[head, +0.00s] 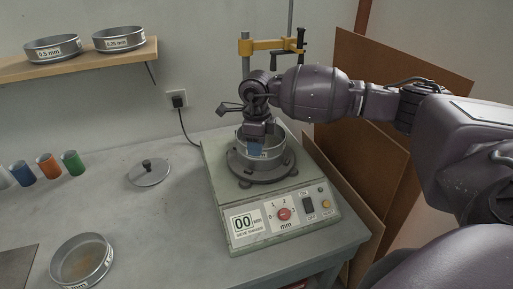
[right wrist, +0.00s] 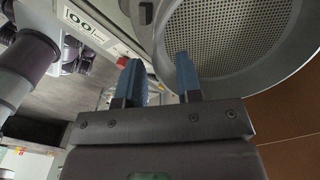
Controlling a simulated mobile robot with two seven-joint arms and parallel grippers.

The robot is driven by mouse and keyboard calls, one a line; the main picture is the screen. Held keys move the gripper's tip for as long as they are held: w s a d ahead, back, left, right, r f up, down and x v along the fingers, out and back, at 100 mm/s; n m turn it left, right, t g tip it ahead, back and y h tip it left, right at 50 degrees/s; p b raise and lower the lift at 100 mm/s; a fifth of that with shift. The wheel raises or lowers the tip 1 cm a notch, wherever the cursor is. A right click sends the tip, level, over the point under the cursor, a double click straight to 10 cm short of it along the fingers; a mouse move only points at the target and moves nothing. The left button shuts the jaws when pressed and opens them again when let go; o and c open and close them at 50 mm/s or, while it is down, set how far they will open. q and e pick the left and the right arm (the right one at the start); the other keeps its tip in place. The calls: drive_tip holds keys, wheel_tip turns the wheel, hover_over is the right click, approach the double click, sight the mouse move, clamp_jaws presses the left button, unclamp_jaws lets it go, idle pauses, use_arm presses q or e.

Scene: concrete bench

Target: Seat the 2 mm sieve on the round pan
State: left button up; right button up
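A metal sieve (head: 279,137) sits upright over the round dark base on the shaker's top; its label is partly hidden, with only "mm" readable. Its perforated mesh (right wrist: 230,35) and rim fill the upper right of the right wrist view. I cannot make out the round pan separately under it. My right gripper (head: 256,148) is at the sieve's near wall. In the right wrist view its blue fingers (right wrist: 158,80) stand apart, one over the mesh side and one outside the rim, with a visible gap. My left gripper is not in view.
The shaker (head: 243,190) stands on the bench. Another labelled sieve (head: 108,262) lies front left, a knobbed lid (head: 149,175) mid-bench. Coloured cups (head: 47,167) stand far left. The shelf (head: 75,66) holds 0.5 mm and 0.25 mm sieves. A clamp stand (head: 268,44) rises behind the shaker.

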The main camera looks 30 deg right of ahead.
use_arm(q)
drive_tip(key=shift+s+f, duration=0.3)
use_arm(e)
wheel_tip(320, 180, up, 10)
drive_tip(key=shift+f, duration=0.25)
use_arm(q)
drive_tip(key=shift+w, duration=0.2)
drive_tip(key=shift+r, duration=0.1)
